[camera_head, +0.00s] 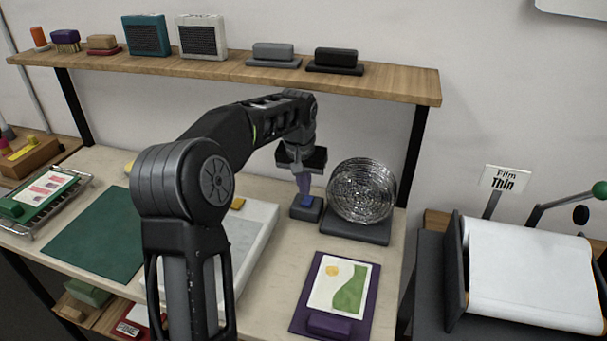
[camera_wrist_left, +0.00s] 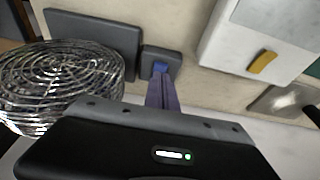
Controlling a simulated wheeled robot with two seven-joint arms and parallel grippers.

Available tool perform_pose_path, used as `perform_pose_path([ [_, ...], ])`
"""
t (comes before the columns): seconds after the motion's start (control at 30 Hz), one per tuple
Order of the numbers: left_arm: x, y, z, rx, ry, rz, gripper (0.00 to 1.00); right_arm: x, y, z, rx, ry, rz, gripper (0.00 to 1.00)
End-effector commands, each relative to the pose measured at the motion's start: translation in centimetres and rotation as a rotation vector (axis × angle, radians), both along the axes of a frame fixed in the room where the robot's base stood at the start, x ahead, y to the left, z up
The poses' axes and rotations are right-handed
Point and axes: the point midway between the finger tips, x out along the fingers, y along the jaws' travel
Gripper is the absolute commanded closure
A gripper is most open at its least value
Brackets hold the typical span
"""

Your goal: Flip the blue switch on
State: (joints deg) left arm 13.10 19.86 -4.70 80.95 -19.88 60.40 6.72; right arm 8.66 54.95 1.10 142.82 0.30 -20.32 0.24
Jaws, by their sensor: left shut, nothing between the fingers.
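The blue switch (camera_wrist_left: 160,68) sits on a small dark grey box (camera_wrist_left: 174,60) in the left wrist view. In the head view the switch box (camera_head: 303,212) stands on the table, just left of the wire fan, with a little of the blue switch (camera_head: 307,201) showing. My left gripper (camera_head: 305,194) is shut and empty, pointing down at the switch. In the left wrist view its fingertips (camera_wrist_left: 161,80) are at the blue switch and partly cover it. I cannot tell whether they touch it. My right gripper is not in view.
A round wire fan (camera_head: 362,190) on a dark base stands close right of the switch box. A white light panel (camera_head: 262,222) lies to the left, with a yellow switch (camera_wrist_left: 262,62). A purple board (camera_head: 312,296) lies in front. A wooden shelf (camera_head: 210,70) runs above.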

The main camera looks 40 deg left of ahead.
Motion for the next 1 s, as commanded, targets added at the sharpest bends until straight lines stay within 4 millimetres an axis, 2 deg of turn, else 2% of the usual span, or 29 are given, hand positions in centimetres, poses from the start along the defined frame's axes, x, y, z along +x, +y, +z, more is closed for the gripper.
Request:
perform_pose_path([
  [0.1, 0.4, 0.1, -1.9, -0.001, 0.003, 0.0, 1.0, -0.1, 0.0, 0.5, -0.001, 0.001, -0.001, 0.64],
  [0.3, 0.8, 0.3, -3.8, -0.001, 0.002, 0.0, 1.0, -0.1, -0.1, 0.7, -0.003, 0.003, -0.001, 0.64],
  [0.67, 0.9, 0.3, -4.1, 0.0, 0.0, 0.0, 1.0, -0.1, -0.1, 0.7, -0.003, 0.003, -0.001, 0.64],
  [0.83, 0.7, 0.2, -5.3, 0.002, -0.005, -0.001, 1.0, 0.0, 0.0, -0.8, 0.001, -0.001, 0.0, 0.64],
  [0.87, 0.7, 0.2, -4.8, 0.002, -0.005, -0.001, 1.0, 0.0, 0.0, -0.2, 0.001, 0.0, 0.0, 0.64],
  [1.0, 0.7, 0.2, -4.7, 0.001, -0.003, -0.001, 1.0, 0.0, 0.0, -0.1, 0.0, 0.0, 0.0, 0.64],
])
